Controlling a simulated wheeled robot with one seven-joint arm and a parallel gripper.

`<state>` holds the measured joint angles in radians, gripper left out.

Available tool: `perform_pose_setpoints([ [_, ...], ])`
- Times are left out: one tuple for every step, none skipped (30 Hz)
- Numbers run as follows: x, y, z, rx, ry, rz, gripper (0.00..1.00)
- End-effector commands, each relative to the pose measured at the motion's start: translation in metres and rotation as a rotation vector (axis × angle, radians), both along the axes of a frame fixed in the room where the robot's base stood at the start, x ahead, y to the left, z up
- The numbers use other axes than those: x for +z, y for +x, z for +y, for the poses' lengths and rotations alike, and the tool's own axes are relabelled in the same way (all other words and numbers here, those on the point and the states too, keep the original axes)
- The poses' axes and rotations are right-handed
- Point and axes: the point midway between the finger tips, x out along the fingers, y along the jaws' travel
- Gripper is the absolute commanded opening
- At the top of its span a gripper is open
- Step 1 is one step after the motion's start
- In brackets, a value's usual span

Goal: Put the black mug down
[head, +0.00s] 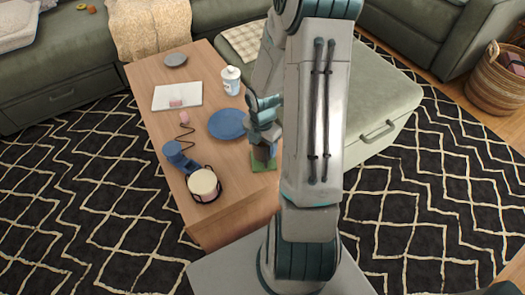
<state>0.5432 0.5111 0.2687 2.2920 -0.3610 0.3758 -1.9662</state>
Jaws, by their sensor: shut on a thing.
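My gripper (264,146) is at the right edge of the wooden coffee table (228,206), pointing down, partly behind my own arm. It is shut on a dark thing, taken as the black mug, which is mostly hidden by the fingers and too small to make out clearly. A small green square (262,164) shows directly below the gripper on the tabletop. I cannot tell whether the held thing touches it.
A blue plate (227,124) lies just left of the gripper. A white cup (231,80), a white tablet-like slab (177,94), a dark dish (175,59), a blue lamp-like object (178,157) and a cream-topped drum (203,184) stand around. A green ottoman (376,100) is right of the table.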

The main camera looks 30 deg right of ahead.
Motion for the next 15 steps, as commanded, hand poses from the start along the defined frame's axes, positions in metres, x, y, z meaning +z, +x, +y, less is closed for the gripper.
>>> perform_pose_setpoints([
  [-0.013,0.0,0.0,0.001,0.0,0.002,0.3],
  [-0.018,0.0,0.0,0.001,0.0,0.002,0.3],
  [-0.024,0.0,0.001,0.002,0.001,0.003,0.3],
  [-0.027,0.0,0.0,0.002,0.0,0.002,0.3],
  [-0.029,0.0,0.0,0.001,0.0,0.001,0.3],
  [-0.029,0.0,0.0,0.0,0.0,0.0,0.3],
  [-0.029,0.0,0.0,0.0,-0.001,0.0,0.3],
  [-0.028,0.0,0.0,0.0,-0.001,0.0,0.3],
  [-0.027,0.0,0.0,0.0,-0.001,0.0,0.3],
  [-0.027,0.0,0.0,0.0,-0.001,0.0,0.3],
  [-0.027,0.0,0.0,0.0,-0.001,0.0,0.3],
  [-0.027,0.0,0.0,0.0,-0.001,0.0,0.3],
  [-0.028,0.0,0.0,0.0,-0.001,0.0,0.3],
  [-0.028,0.0,0.0,0.0,0.0,0.0,0.3],
  [-0.03,0.0,0.0,0.001,0.0,0.0,0.3],
])
